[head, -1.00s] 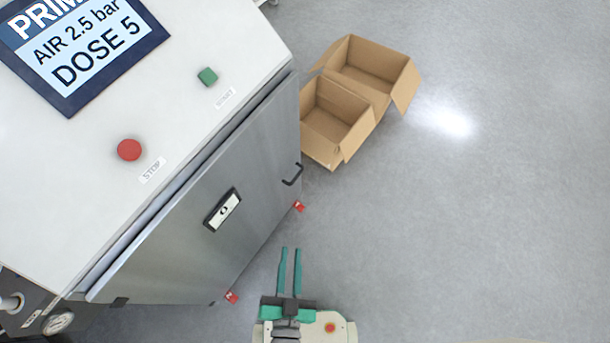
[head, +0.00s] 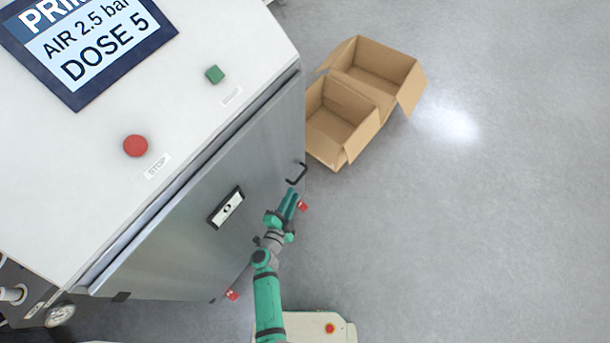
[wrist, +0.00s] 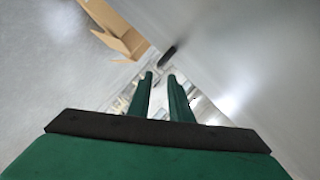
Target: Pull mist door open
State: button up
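The mist door (head: 165,250) is the brushed steel panel on the front of the white machine, and it appears closed. Its black bar handle (head: 297,173) is near the door's right edge. My gripper (head: 289,198) is just below the handle in the head view, fingers pointing up toward it. In the wrist view, my gripper (wrist: 160,76) has its two green fingers apart with nothing between them. The dark handle (wrist: 167,54) lies just beyond the fingertips, near the right one. I see no clear contact with it.
A black-framed plate (head: 227,208) sits mid-door. Red STOP (head: 135,146) and green (head: 214,75) buttons are on the machine's top. Open cardboard boxes (head: 372,88) stand on the floor beyond the handle. The floor on the right is clear.

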aim_at(301, 175)
jog(key=x, duration=1)
jog(key=shift+w+d, duration=0.1)
jog(key=shift+w, duration=0.25)
